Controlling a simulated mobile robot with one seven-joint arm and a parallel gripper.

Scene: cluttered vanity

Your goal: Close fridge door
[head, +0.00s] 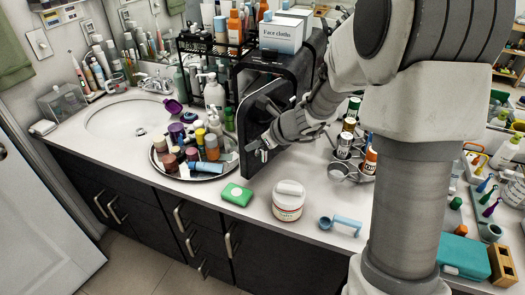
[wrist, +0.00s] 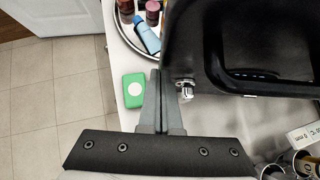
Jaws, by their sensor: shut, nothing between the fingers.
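The black mini fridge stands on the counter under the face cloths box. Its black door (head: 247,88) appears to stand open toward the counter's front, with a recessed inner side showing; how far it is swung I cannot tell. In the wrist view the black door (wrist: 190,35) fills the upper right, with a small metal fitting at its lower corner. My gripper (head: 254,149) is in front of the door's lower part, fingers shut and empty. In the wrist view the fingertips (wrist: 157,76) are close beside the door's edge; contact is unclear. My arm hides part of the fridge.
A green soap box (head: 236,195) and a white jar (head: 288,201) sit near the counter's front edge. A round tray (head: 166,166) of bottles is left of the door. A can holder (head: 340,172) stands to the right. The face cloths box (head: 282,34) rests on top.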

